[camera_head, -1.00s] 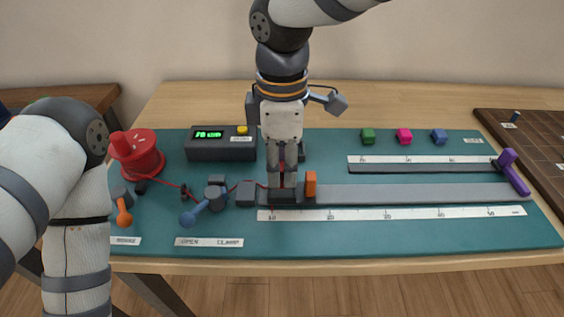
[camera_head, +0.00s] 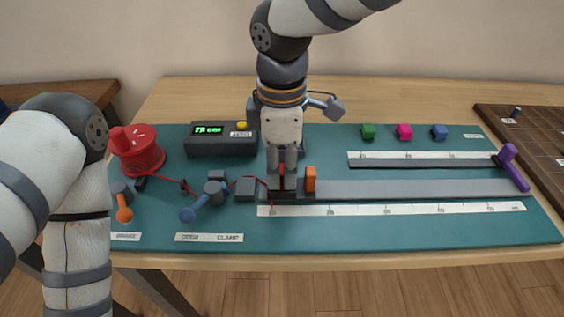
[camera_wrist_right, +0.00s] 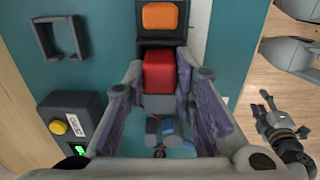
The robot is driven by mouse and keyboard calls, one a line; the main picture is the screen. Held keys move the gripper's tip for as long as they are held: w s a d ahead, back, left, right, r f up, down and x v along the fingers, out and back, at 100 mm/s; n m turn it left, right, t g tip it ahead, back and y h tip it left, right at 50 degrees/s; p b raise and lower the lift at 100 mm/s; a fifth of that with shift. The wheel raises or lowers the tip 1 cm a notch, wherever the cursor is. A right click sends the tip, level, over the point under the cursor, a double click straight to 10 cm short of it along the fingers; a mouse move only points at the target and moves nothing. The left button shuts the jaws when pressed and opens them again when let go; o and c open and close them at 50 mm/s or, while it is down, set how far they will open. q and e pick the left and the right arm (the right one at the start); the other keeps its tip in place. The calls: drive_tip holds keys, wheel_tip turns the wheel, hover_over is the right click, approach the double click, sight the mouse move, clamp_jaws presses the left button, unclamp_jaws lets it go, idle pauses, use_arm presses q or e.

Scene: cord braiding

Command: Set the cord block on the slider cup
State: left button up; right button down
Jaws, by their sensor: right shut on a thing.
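The red cord block shows between the fingers of my right gripper (camera_head: 282,168), which is shut on it. In the right wrist view the cord block (camera_wrist_right: 158,71) sits between the fingertips. The dark slider cup (camera_head: 285,193) is right under the fingers, at the left end of the grey rail. In the right wrist view the block overlaps the cup (camera_wrist_right: 160,38), so I cannot tell whether it touches the bottom. A red cord (camera_head: 230,184) runs from the block toward the red spool (camera_head: 140,152). My left gripper (camera_wrist_right: 262,103) appears open and empty in the right wrist view, away from the board.
An orange block (camera_head: 310,179) stands close right of the cup. A grey block (camera_head: 246,190) and blue-handled clamp (camera_head: 200,204) are to the left. A display box (camera_head: 221,143) stands behind.

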drive_tip(key=shift+f, duration=0.15)
drive_tip(key=shift+f, duration=0.1)
drive_tip(key=c, duration=1.2)
unclamp_jaws()
drive_tip(key=shift+c, duration=0.2)
wheel_tip(320, 180, up, 5)
drive_tip(key=shift+r+p, duration=0.15)
drive_tip(key=shift+p, duration=0.4)
drive_tip(key=shift+r, duration=1.4)
use_arm(q)
drive_tip(key=shift+w+r+t, duration=0.4)
drive_tip(key=shift+w+r, duration=0.4)
drive_tip(key=shift+w, duration=0.05)
